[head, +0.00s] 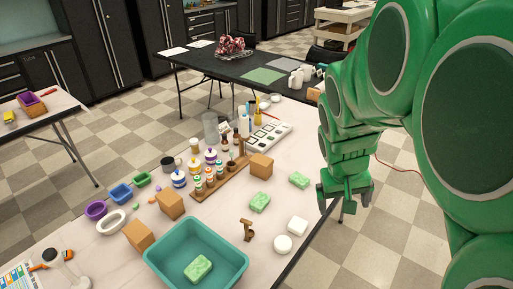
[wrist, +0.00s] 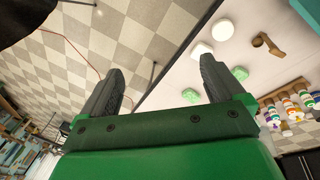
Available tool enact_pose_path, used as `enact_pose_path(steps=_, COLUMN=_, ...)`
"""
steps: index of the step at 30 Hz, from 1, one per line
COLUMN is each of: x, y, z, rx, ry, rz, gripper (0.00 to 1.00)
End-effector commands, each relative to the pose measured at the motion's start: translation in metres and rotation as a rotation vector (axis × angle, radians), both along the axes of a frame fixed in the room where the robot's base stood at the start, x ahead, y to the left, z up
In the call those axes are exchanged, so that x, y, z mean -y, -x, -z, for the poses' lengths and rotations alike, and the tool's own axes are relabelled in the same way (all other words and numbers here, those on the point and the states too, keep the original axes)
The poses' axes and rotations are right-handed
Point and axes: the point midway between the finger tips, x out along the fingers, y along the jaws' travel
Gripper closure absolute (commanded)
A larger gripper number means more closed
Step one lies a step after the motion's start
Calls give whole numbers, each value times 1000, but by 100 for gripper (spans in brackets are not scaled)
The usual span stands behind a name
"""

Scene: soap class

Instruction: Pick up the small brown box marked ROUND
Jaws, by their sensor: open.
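Three small brown boxes are on the white table in the head view: one (head: 261,166) by the bottle rack, one (head: 170,205) at the middle left, and one (head: 139,236) beside the teal basin. No marking is legible on any, so I cannot tell which says ROUND. My gripper (head: 344,203) hangs at the table's right edge, to the right of all three boxes. In the wrist view my gripper (wrist: 162,72) has its fingers apart with nothing between them. No brown box is clearly visible in the wrist view.
The teal basin (head: 165,270) holds a green soap. The wooden rack (head: 222,181) of bottles stands mid-table. A black table (head: 245,66) is behind.

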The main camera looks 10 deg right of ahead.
Motion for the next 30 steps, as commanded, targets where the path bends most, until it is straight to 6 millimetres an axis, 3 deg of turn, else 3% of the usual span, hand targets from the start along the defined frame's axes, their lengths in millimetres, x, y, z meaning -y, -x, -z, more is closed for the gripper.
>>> enact_pose_path(steps=6, x=42, y=-83, z=2, rx=145, ry=102, rz=-38, gripper=4)
enact_pose_path(steps=15, x=82, y=-191, z=7, rx=335, ry=196, rz=-141, gripper=4)
enact_pose_path(steps=21, x=94, y=-257, z=16, rx=453, ry=219, rz=-236, gripper=4)
enact_pose_path(steps=30, x=91, y=-344, z=43, rx=614, ry=189, rz=-408, gripper=4)
